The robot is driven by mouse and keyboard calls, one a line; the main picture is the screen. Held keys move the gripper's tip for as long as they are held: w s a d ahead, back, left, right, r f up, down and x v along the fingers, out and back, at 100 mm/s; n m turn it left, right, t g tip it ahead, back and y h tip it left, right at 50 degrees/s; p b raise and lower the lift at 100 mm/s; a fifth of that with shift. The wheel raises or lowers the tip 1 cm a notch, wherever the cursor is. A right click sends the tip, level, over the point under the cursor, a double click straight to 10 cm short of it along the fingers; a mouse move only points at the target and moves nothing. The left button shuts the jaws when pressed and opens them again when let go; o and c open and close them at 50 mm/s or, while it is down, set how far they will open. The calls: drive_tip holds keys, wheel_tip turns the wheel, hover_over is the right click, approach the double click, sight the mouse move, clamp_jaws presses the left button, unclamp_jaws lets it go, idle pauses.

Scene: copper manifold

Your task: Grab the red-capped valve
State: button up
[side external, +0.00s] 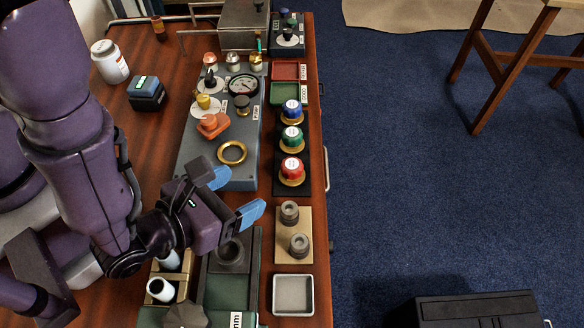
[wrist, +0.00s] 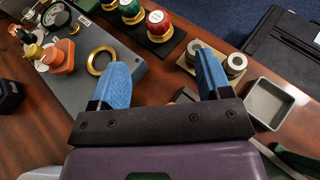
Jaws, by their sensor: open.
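The red-capped valve (side external: 292,170) stands upright on a black strip near the table's right edge, the nearest of a row with a green-capped valve (side external: 291,138) and a blue-capped valve (side external: 291,111). The red-capped valve also shows at the top of the wrist view (wrist: 158,24), with a brass-coloured base. My gripper (side external: 238,195) has blue fingertips. It is open and empty, to the left of and nearer than the red-capped valve, apart from it. In the wrist view the valve lies beyond and between the two fingers (wrist: 162,80).
A grey panel (side external: 220,165) with a brass ring (side external: 232,152), gauge and knobs lies left of the valves. Nearer are a wooden block (side external: 294,222) with two grey fittings and a grey tray (side external: 293,294). Bottles (side external: 109,62) stand at the far left.

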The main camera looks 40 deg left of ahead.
approach(291, 165)
drive_tip(key=x, duration=0.4)
drive_tip(key=shift+w+d+r, duration=0.1)
drive_tip(key=shift+d+r, duration=0.15)
drive_tip(key=shift+a+f+x, duration=0.15)
drive_tip(key=shift+x, duration=1.2)
drive_tip(key=shift+a+f+x, duration=0.1)
drive_tip(key=shift+x, duration=1.25)
drive_tip(key=c, duration=1.1)
drive_tip(key=shift+o, duration=0.2)
drive_tip(key=shift+r, duration=0.1)
